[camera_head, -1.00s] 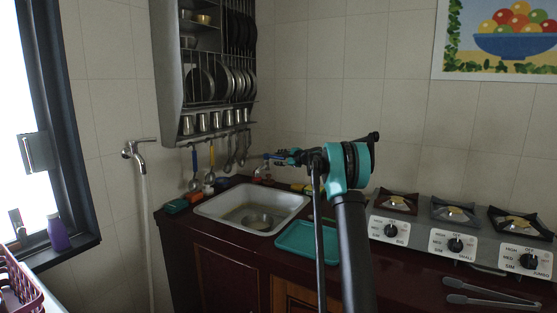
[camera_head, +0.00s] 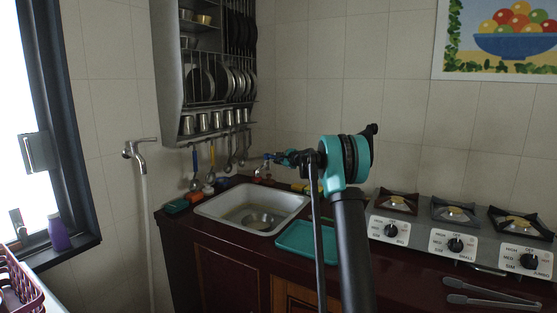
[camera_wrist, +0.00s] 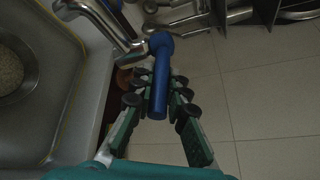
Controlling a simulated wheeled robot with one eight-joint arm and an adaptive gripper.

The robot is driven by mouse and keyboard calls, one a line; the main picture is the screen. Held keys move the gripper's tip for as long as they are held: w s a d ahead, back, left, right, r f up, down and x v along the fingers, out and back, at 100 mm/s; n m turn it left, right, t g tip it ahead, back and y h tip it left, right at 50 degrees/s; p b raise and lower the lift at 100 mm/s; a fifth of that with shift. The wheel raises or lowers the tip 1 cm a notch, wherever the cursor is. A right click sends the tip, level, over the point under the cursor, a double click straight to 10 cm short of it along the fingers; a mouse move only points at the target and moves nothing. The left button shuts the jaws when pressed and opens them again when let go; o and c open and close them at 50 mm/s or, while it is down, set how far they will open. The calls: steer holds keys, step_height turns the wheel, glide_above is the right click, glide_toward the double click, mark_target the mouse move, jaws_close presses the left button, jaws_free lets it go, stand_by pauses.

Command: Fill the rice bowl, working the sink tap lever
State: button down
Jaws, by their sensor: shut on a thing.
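The rice bowl (camera_head: 258,219), a metal bowl, sits in the sink basin (camera_head: 212,210). In the wrist view part of the bowl (camera_wrist: 12,72) shows at the left edge, with pale grainy contents. The sink tap (camera_wrist: 103,22) is chrome, with a blue lever (camera_wrist: 160,78). My gripper (camera_wrist: 158,95) has its green fingers on either side of the lever, shut on it. In the head view my gripper (camera_head: 277,158) is at the tap behind the sink, small and partly hidden by my arm. I cannot make out water from this tap.
A teal tray (camera_head: 308,242) lies right of the sink. A stove (camera_head: 460,226) and tongs (camera_head: 490,301) are farther right. A dish rack (camera_head: 215,70) with hanging ladles is above the sink. A wall tap (camera_head: 138,150) with a pale vertical stream or pipe is at the left.

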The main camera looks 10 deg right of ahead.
steer(key=shift+s+a+m+t+h, duration=0.25)
steer(key=shift+m+h, duration=0.25)
steer(key=shift+h, duration=0.2)
steer(key=shift+s+a+m+t+h, duration=0.25)
steer(key=shift+m+h, duration=0.25)
steer(key=shift+h, duration=0.2)
steer(key=c, duration=1.5)
jaws_free()
steer(key=v, duration=1.2)
